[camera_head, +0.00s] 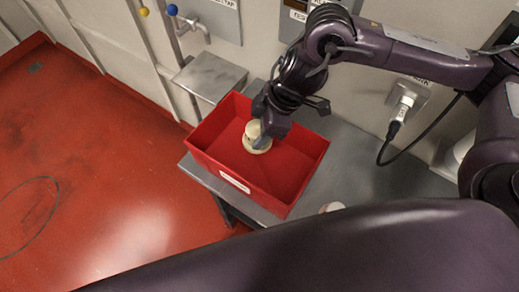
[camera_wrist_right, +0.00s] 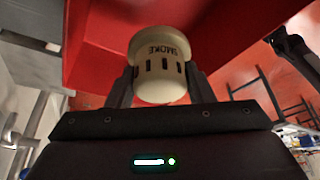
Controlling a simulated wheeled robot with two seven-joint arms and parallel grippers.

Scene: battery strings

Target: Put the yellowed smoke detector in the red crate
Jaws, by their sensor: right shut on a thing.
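The yellowed smoke detector (camera_head: 256,139) is a cream-yellow round body with a wider base disc. My right gripper (camera_head: 262,140) is shut on it and holds it within the outline of the red crate in the head view. In the right wrist view the detector (camera_wrist_right: 160,66), marked SMOKE, sits between the two fingers of the right gripper (camera_wrist_right: 160,88). The red crate (camera_head: 222,165) is open at the top, with a white label on its front wall. I cannot tell whether the detector touches the crate floor. My left gripper is not in view.
The crate stands on a grey metal bench (camera_head: 352,160). A small pale item (camera_head: 332,207) is partly hidden at the bench's front edge. A sink-like metal box (camera_head: 208,76) and a tap (camera_head: 194,28) are at the back left. A plugged cable (camera_head: 397,122) hangs at the right.

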